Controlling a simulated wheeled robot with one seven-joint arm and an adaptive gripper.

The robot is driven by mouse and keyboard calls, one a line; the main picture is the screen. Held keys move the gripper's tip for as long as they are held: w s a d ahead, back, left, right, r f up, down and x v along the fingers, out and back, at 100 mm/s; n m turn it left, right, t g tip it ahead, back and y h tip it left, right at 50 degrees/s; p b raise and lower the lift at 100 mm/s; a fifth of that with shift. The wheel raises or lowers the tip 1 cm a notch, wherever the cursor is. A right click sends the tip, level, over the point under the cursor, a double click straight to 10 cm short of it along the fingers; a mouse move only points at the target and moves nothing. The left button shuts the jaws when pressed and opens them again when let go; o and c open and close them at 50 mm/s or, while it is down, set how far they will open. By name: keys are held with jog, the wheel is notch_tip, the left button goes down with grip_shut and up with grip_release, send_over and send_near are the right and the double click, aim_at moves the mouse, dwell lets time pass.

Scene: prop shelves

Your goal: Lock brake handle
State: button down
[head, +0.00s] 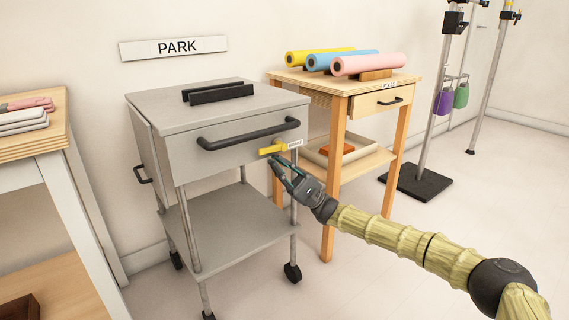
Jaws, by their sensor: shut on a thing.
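A grey metal cart (212,148) stands against the wall under a PARK sign (174,47). A small yellow brake handle (272,149) sticks out at the right of the cart's front, below the black push bar (249,134). It lies roughly level, with a small white label (295,143) at its right end. My gripper (275,165) comes in from the lower right, its fingertips at the yellow handle's lower edge. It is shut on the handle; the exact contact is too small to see.
A wooden table (345,84) with yellow, blue and pink rolls stands close right of the cart. Another table (66,143) is at the left. A stand with a black base (414,183) is farther right. The cart has black casters (292,272). The floor at front right is clear.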

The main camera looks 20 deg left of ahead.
jog(key=c, duration=2)
grip_release()
jog(key=shift+s+a+r, duration=0.1)
jog(key=shift+s+a, duration=0.2)
jog(key=shift+a, duration=0.25)
jog(key=o, duration=0.7)
jog(key=shift+w+d, duration=0.3)
jog(key=shift+d, duration=0.2)
jog(key=o, duration=1.1)
jog(key=shift+w+d+r, duration=0.1)
jog(key=shift+w, duration=0.05)
jog(key=shift+o, duration=0.2)
jog(key=v, duration=1.2)
jog(key=shift+c, duration=0.2)
